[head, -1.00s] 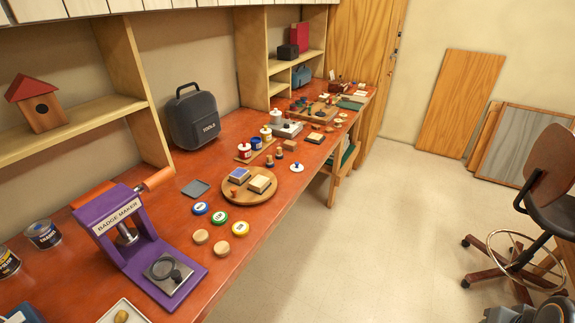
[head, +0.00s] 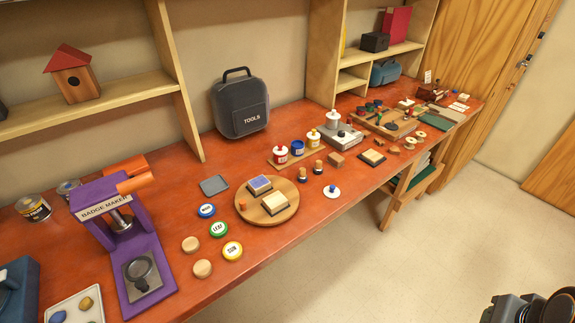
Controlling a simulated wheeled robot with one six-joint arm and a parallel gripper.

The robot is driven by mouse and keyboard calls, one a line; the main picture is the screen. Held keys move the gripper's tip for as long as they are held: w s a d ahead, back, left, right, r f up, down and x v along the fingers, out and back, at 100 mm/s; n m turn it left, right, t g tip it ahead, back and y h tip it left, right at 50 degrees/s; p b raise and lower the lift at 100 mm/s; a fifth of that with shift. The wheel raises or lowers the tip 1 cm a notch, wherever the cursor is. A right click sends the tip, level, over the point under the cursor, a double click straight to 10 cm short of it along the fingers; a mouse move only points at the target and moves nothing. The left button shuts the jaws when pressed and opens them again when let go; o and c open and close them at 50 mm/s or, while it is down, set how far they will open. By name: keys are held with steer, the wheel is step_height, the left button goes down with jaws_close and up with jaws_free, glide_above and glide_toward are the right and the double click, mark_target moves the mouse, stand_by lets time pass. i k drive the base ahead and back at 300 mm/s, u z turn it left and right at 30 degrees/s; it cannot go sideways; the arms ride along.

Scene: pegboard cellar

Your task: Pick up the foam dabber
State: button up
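A small white round pad with a blue knob on top (head: 332,191) stands on the red-brown bench near its front edge, right of the round wooden board. It looks like the foam dabber, though it is small in the picture. It stands apart from its neighbours, and nothing covers it. My gripper's fingers do not show. Only dark parts that seem to be my arm show at the lower right, far from the pad.
Left of the pad, a round wooden board (head: 285,217) holds ink pads. Two wooden-handled stamps (head: 318,167) and a wooden block (head: 336,160) stand behind it. A purple badge maker (head: 148,268) and badges (head: 232,250) are further left. Open floor (head: 330,275) lies in front.

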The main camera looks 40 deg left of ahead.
mark_target(303, 178)
steer(key=u, duration=0.85)
steer(key=i, duration=0.95)
steer(key=u, duration=1.35)
steer(key=i, duration=0.15)
steer(key=u, duration=0.15)
